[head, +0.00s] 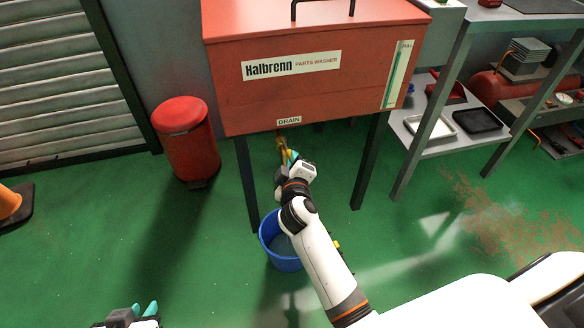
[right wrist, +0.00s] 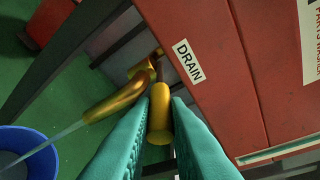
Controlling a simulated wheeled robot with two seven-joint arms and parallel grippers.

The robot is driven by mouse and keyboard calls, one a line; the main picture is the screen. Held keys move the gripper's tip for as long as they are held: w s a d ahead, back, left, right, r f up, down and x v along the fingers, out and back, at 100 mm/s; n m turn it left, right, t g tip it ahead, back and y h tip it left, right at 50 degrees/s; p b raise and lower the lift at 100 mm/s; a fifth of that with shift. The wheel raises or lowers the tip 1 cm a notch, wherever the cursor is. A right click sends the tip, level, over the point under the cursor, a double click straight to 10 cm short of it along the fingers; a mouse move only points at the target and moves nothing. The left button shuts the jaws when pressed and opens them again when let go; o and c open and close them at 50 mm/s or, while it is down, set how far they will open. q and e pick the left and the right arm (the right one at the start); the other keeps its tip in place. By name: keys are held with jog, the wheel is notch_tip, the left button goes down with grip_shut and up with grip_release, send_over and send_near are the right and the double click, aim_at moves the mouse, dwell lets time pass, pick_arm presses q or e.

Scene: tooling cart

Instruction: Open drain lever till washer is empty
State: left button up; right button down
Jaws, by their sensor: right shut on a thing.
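The red parts washer (head: 225,95) stands on dark legs, with a DRAIN label (head: 289,121) at its lower edge. A yellow drain pipe (right wrist: 115,101) runs out below it, and a thin stream of water (right wrist: 50,146) leaves its end towards the blue bucket (head: 268,232). The bucket also shows in the right wrist view (right wrist: 40,148). My right gripper (right wrist: 159,118) is shut on the yellow drain lever (right wrist: 160,103), between its teal fingers. A sight gauge (head: 396,75) is on the washer's right front; its level is hard to read. My left gripper (head: 145,309) is open and empty at the bottom left.
A red bin (head: 188,140) stands left of the washer. A grey shelf unit (head: 420,152) with trays is to the right. An orange cone (head: 8,203) is at the left edge. The green floor between is mostly clear.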

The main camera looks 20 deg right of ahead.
pick_arm(q)
jog(key=shift+w+a+r, duration=0.15)
jog(key=shift+w, duration=0.1)
pick_arm(e)
jog(key=shift+a, duration=0.15)
jog(key=c, duration=1.4)
grip_release()
jog(key=shift+w, duration=0.1)
jog(key=shift+r, duration=0.15)
